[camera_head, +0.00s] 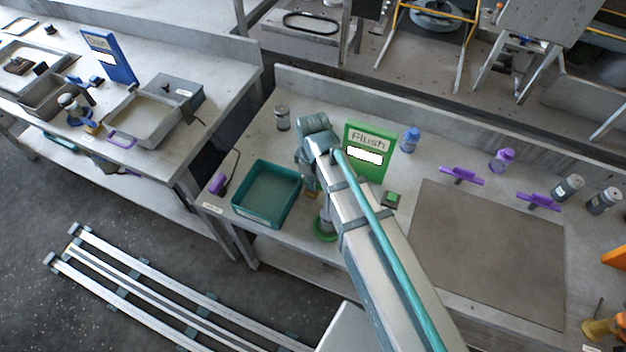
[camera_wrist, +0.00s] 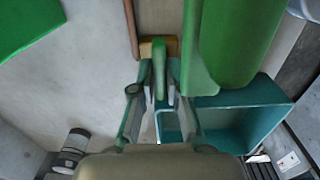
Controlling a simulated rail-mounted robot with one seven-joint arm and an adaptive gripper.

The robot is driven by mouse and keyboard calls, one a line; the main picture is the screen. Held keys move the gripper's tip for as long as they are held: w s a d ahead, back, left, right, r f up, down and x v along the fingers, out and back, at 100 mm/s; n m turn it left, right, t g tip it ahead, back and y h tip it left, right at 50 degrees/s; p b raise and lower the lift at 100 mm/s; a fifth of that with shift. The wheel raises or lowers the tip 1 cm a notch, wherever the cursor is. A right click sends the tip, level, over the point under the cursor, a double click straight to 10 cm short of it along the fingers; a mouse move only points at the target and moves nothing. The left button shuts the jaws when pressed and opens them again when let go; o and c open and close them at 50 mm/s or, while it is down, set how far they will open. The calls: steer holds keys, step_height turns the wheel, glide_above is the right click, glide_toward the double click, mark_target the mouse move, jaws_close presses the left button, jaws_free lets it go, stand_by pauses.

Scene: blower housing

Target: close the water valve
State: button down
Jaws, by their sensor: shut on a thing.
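The water valve shows in the wrist view as a slim green lever (camera_wrist: 159,72) in front of a brass-coloured body (camera_wrist: 150,47). My gripper (camera_wrist: 160,84) has one finger on each side of the lever and is shut on it. A thin copper-coloured pipe (camera_wrist: 131,25) runs beside the brass body. In the head view my arm reaches over the bench and mostly hides the valve and my fingers; a green round base (camera_head: 323,230) shows beside the arm. The lever's full angle is hard to tell.
A teal bin (camera_head: 243,211) stands left of my arm and also shows in the wrist view (camera_wrist: 275,97). A green "Flush" board (camera_head: 383,148) stands behind. A large green rounded part (camera_wrist: 238,40) is close at right of the fingers. A bare grey mat (camera_head: 480,260) lies right.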

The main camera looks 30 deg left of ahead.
steer(key=c, duration=1.2)
jaws_free()
steer(key=shift+r, duration=0.1)
step_height(320, 180, up, 12)
steer(key=shift+f, duration=0.1)
steer(key=shift+f, duration=0.15)
step_height(320, 180, down, 12)
steer(key=shift+r, duration=0.15)
steer(key=shift+r, duration=0.1)
stand_by(0.4)
